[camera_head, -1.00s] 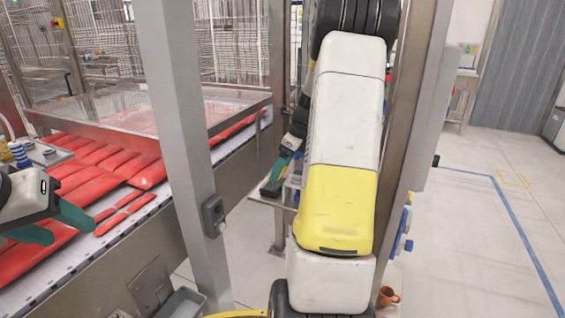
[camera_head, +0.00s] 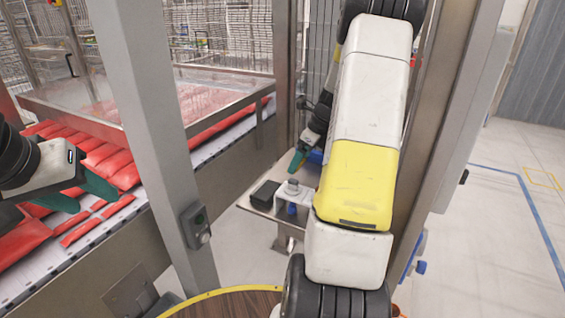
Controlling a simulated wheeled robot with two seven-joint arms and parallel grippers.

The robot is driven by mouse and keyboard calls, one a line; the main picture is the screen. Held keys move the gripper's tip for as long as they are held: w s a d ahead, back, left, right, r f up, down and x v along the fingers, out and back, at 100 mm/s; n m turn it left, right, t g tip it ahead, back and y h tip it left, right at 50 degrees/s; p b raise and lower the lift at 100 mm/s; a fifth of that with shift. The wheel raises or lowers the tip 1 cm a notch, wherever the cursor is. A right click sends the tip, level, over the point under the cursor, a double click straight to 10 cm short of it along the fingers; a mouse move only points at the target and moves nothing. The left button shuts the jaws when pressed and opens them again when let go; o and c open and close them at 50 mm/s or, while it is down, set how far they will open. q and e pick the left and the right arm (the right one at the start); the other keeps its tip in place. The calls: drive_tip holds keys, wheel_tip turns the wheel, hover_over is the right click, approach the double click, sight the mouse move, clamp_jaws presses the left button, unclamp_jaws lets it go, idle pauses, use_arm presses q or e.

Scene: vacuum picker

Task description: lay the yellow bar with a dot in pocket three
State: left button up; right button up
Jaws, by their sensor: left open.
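No yellow bar with a dot and no numbered pockets can be made out in this view. My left gripper (camera_head: 95,202) comes in from the left edge, with its two teal fingers apart and nothing between them. It hangs over the near part of a conveyor (camera_head: 150,220) covered with red packets (camera_head: 115,165). My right arm fills the middle right of the view. My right gripper (camera_head: 297,161) is small and partly hidden beyond that arm, above a metal side table (camera_head: 258,207). Its teal tip shows, but not whether it is open.
A grey post (camera_head: 150,120) with a switch box (camera_head: 196,225) stands between my arms. The side table bears a black box (camera_head: 265,194) and a small fixture (camera_head: 293,190). A round wooden top (camera_head: 225,305) with a yellow rim is at the bottom. The floor at right is clear.

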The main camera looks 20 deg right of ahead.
drive_tip(key=shift+f, duration=2.45)
drive_tip(key=shift+f, duration=0.1)
